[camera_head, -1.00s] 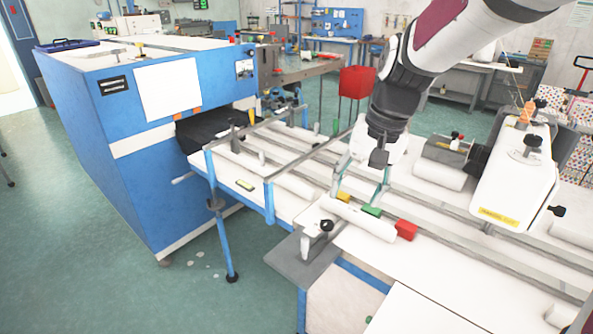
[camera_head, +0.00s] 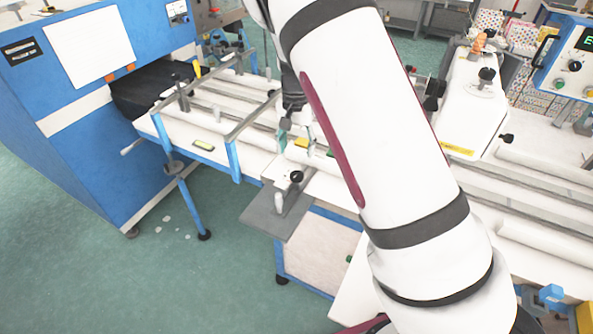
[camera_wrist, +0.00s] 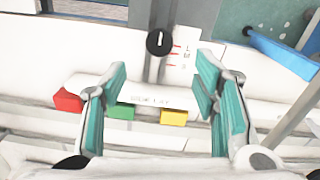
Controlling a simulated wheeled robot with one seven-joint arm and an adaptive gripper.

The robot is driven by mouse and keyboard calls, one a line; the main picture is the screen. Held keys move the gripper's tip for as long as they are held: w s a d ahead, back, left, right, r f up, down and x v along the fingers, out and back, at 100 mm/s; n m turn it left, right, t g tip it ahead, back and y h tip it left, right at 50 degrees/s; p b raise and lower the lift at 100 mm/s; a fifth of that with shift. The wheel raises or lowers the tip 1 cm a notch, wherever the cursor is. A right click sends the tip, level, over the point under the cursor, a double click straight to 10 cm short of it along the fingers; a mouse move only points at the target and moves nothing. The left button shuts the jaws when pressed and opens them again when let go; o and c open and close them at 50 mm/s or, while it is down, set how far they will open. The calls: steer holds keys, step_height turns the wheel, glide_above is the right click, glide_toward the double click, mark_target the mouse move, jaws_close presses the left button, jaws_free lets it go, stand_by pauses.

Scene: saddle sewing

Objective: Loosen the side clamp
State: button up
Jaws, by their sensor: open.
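The side clamp, a grey metal bracket with a black knob, stands at the table's near edge. Its knob (camera_head: 296,177) shows in the head view, left of my arm. In the wrist view the knob (camera_wrist: 159,42) has a white line on its top and sits on a grey bar, beside red marks on a white plate. My gripper (camera_wrist: 165,88) is open, with teal pads on both sides; the knob lies beyond the fingertips, roughly centred between them, apart from both.
Red (camera_wrist: 68,99), green (camera_wrist: 121,111) and yellow (camera_wrist: 174,117) blocks lie along a white strip near the fingers. A grey plate (camera_head: 276,215) juts out below the clamp. A blue machine (camera_head: 70,120) stands left. Blue legs and rails edge the table; open floor lies in front.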

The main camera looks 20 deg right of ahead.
mark_target(297, 174)
step_height(297, 174, down, 10)
steer(key=shift+r+p, duration=0.1)
steer(key=shift+p, duration=0.5)
steer(key=c, duration=1.2)
